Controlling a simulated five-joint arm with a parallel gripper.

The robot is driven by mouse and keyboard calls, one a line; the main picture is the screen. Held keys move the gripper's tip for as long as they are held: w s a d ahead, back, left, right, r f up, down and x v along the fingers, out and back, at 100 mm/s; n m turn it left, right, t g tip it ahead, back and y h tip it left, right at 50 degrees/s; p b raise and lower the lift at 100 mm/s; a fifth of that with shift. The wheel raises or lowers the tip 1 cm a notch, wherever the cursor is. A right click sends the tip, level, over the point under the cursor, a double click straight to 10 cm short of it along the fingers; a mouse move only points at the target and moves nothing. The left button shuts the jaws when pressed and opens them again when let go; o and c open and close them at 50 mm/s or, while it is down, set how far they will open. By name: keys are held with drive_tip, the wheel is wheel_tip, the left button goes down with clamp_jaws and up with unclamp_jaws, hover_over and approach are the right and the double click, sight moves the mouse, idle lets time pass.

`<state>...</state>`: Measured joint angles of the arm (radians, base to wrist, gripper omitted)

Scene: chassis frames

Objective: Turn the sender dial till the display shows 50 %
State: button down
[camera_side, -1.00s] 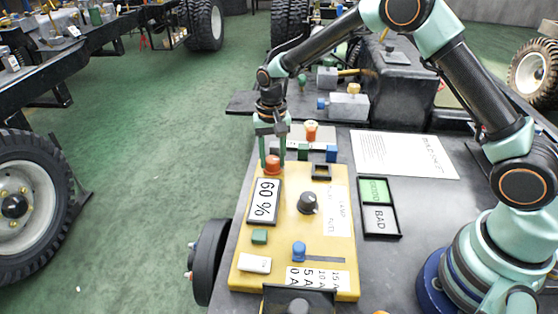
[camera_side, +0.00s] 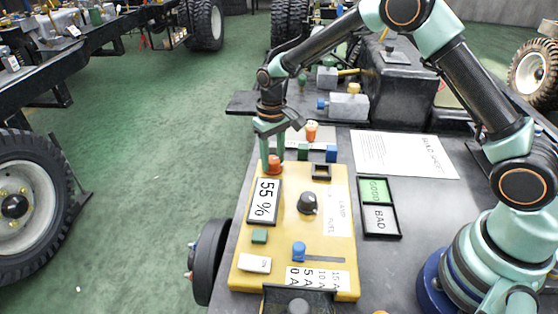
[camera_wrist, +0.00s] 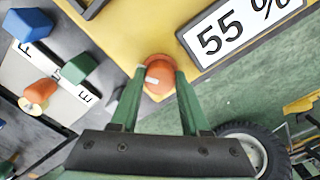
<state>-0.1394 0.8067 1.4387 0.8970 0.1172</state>
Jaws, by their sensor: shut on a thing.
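The sender dial is an orange-red round knob (camera_side: 273,162) at the far left corner of the yellow panel (camera_side: 330,240). My gripper (camera_side: 271,160) points down over it. In the wrist view the green fingers lie on both sides of the dial (camera_wrist: 158,78), shut on it, and a pale mark shows on its top. The display (camera_side: 264,200) beside the dial reads 55 %, and it reads the same in the wrist view (camera_wrist: 238,32).
A black knob (camera_side: 308,203), a green button (camera_side: 260,236), a white switch (camera_side: 254,263) and a blue slider knob (camera_side: 299,250) are on the panel. Green and blue blocks (camera_side: 331,153) and an orange piece (camera_side: 311,130) stand just behind it. A GOOD/BAD tray (camera_side: 381,220) lies to the right.

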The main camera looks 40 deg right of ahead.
sight(273, 159)
drive_tip(key=shift+r+n, duration=0.1)
drive_tip(key=shift+n, duration=0.6)
drive_tip(key=shift+c, duration=1.9)
unclamp_jaws()
wheel_tip(273, 159, up, 12)
